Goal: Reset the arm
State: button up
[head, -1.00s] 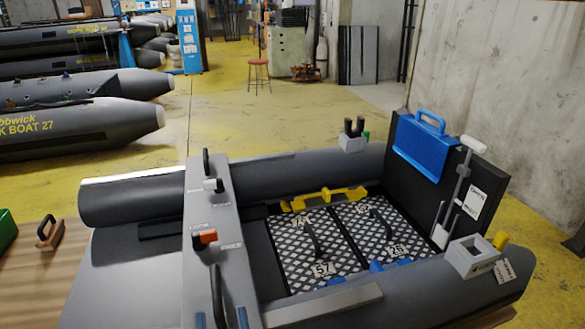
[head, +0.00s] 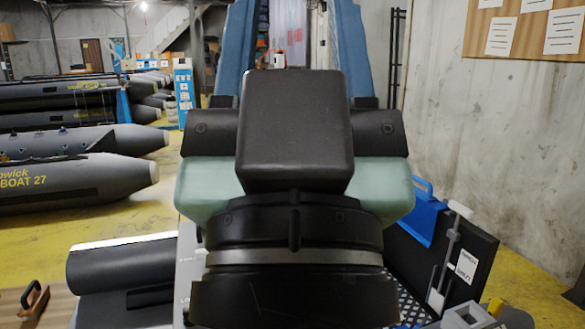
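My gripper (head: 293,25) is raised upright in the middle of the head view. Its two blue fingers stand wide apart at the top, with only background showing between them, so it is open and empty. Its black and pale green wrist fills the centre and hides most of the grey inflatable boat (head: 125,270) behind it.
More boats (head: 75,150) lie at far left. A concrete wall stands right.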

notch_tip(320, 180, up, 21)
jog(key=p, duration=1.9)
jog(key=shift+s+a+f, duration=0.1)
jog(key=shift+f, duration=0.05)
